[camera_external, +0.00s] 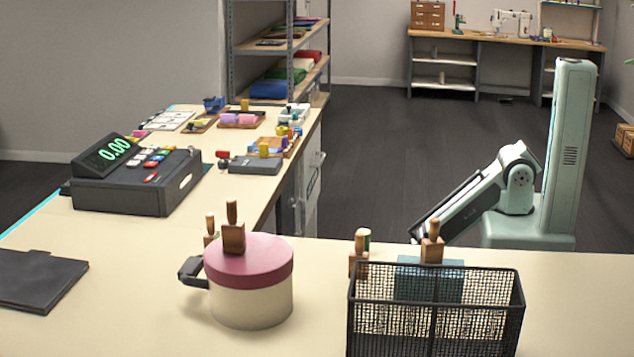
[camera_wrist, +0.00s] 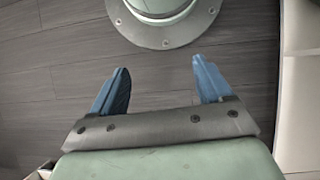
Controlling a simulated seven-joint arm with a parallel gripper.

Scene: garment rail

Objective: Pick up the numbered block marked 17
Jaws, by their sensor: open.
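No number 17 is legible on anything in view, so I cannot tell which thing is the numbered block. Several small wooden pieces with upright handles are in the external view. One wooden piece (camera_external: 233,237) stands on the pink lid of a cream pot (camera_external: 250,303), and another (camera_external: 210,230) shows partly behind that pot. A third (camera_external: 358,262) and a fourth (camera_external: 432,250) stand behind or at the wire basket, partly hidden by it. My gripper (camera_wrist: 160,64) is open and empty in the wrist view, above the floor. Its fingers cannot be made out in the external view.
A black wire basket (camera_external: 436,312) stands at the front right, with a teal box (camera_external: 415,279) seen through it. A cash register (camera_external: 137,180) and a dark flat board (camera_external: 38,280) are on the left. Small items crowd the far counter. The counter between board and pot is clear.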

